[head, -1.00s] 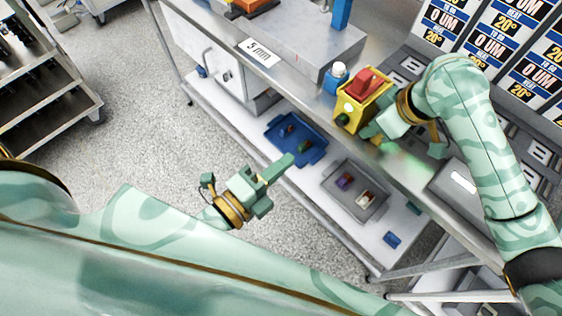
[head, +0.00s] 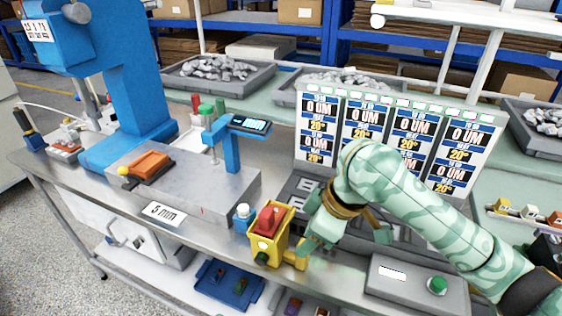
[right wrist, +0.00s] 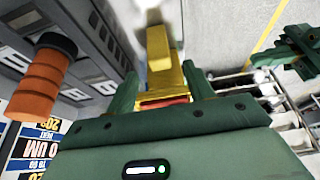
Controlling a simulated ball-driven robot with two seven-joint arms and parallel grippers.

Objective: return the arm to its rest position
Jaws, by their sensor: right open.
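My right gripper (head: 312,255) is just right of a yellow box (head: 283,240) with a red rocker switch (head: 267,219) on top, at the front edge of the steel bench. In the right wrist view my right gripper (right wrist: 162,92) is open. A yellow part (right wrist: 160,50) shows between its fingers; I cannot tell if they touch it. A green gripper part (right wrist: 298,48), apparently my left gripper, shows at the upper right of that view, and its jaws are unclear. It is out of the head view.
A grey box with a green button (head: 437,285) lies to the right. Sign panels (head: 392,135) stand behind my right arm. A blue press (head: 125,75) is at the left. A blue tray (head: 228,283) sits on the lower shelf.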

